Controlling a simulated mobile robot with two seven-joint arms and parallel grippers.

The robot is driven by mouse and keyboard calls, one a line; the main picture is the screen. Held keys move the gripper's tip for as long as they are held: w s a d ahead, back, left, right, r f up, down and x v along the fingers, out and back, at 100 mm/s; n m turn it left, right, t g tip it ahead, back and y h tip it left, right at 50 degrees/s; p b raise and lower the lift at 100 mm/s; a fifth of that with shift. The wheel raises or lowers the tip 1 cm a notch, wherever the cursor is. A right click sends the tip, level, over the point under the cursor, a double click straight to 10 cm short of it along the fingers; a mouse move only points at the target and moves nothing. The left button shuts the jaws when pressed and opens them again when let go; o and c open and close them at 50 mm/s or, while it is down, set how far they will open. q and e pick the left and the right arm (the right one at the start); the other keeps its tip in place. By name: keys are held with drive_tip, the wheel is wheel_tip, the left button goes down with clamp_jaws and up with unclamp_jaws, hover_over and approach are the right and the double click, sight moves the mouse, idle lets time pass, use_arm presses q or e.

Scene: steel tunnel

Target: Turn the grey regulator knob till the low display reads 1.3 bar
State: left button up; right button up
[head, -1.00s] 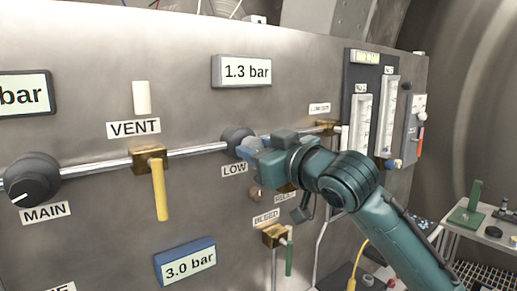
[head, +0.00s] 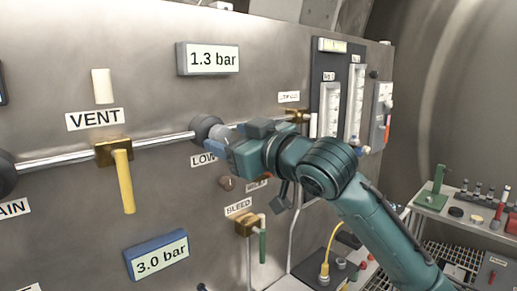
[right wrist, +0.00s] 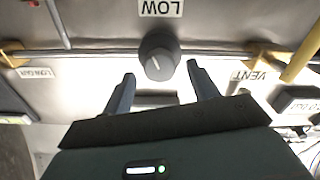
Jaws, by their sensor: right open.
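The grey regulator knob (head: 207,128) sits on the steel pipe above the LOW label (head: 203,160). It also shows in the right wrist view (right wrist: 158,58), with a white pointer line on its face. The low display (head: 208,59) above it reads 1.3 bar. My right gripper (head: 226,140) is in front of the knob. In the right wrist view its two fingers (right wrist: 158,88) are apart, one on each side below the knob, with gaps between them and it. The fingertips are partly hidden in the head view. My left gripper is not in view.
A yellow VENT lever (head: 123,180) hangs to the left of the knob. A blue-framed display (head: 157,255) reads 3.0 bar below. Flow tubes (head: 342,105) stand right of the knob; a cart (head: 470,225) stands at right.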

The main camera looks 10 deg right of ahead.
drive_tip(key=b+v, duration=0.2)
drive_tip(key=v, duration=0.9)
drive_tip(key=shift+s+d, duration=0.1)
drive_tip(key=shift+s, duration=0.05)
